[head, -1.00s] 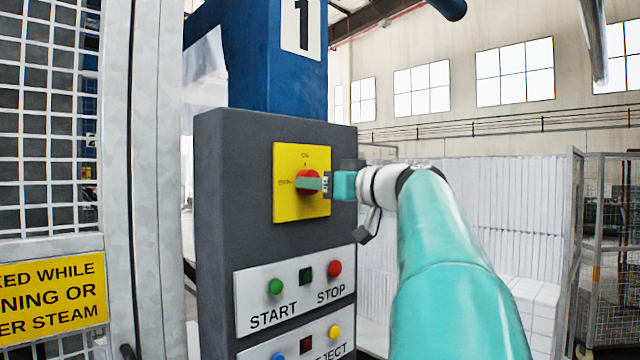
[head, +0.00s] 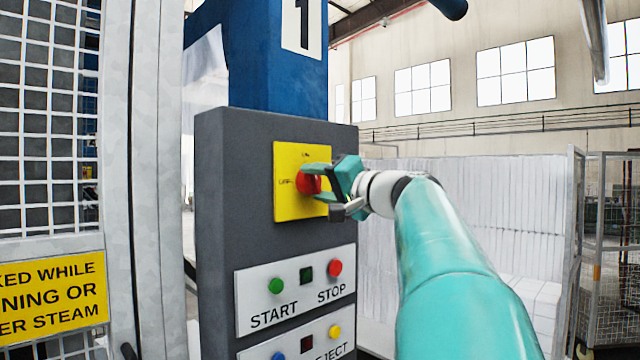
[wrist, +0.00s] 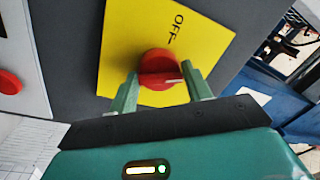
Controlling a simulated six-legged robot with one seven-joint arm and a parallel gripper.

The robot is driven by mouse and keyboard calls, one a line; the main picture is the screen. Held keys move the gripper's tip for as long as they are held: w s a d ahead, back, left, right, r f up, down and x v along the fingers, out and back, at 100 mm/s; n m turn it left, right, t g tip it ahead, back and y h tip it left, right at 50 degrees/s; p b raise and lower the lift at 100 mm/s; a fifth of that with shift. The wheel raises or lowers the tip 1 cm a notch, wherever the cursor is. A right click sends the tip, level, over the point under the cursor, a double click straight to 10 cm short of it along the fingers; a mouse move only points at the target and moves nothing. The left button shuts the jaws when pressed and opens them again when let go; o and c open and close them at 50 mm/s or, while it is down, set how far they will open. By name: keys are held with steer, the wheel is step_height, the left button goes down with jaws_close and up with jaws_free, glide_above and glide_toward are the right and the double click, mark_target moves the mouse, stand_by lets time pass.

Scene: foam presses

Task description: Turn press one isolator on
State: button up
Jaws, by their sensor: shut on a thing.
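The press one isolator is a red rotary knob (head: 309,181) on a yellow plate (head: 288,207), fixed to the dark grey control box (head: 230,190) under the blue column marked 1. The plate has a label above the knob and one to its left. In the wrist view the knob (wrist: 158,68) sits between my two teal fingers, and OFF shows on the yellow plate (wrist: 205,40). A pale mark on the knob points toward one finger. My gripper (head: 318,182) is shut on the knob, with its fingers one above the other in the head view.
Below the isolator, a white panel (head: 295,312) carries a green START button (head: 276,286) and a red STOP button (head: 335,268). Another button panel sits under it. A mesh guard (head: 50,150) with a yellow sign stands at left. White stacked sheets stand behind my arm.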

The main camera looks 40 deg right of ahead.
steer(key=shift+w+a+f+m, duration=0.1)
steer(key=shift+w+f+m, duration=0.1)
steer(key=shift+m, duration=0.95)
steer(key=shift+w+a+f+m, duration=0.1)
steer(key=shift+f+m, duration=0.1)
steer(key=shift+m, duration=0.95)
steer(key=o, duration=0.9)
steer(key=shift+w, duration=0.1)
steer(key=shift+d+r, duration=0.1)
steer(key=shift+r, duration=0.1)
steer(key=shift+s, duration=0.55)
steer(key=s, duration=0.4)
steer(key=s+f, duration=0.1)
steer(key=s, duration=0.8)
steer(key=shift+d+f, duration=0.15)
steer(key=shift+d, duration=0.05)
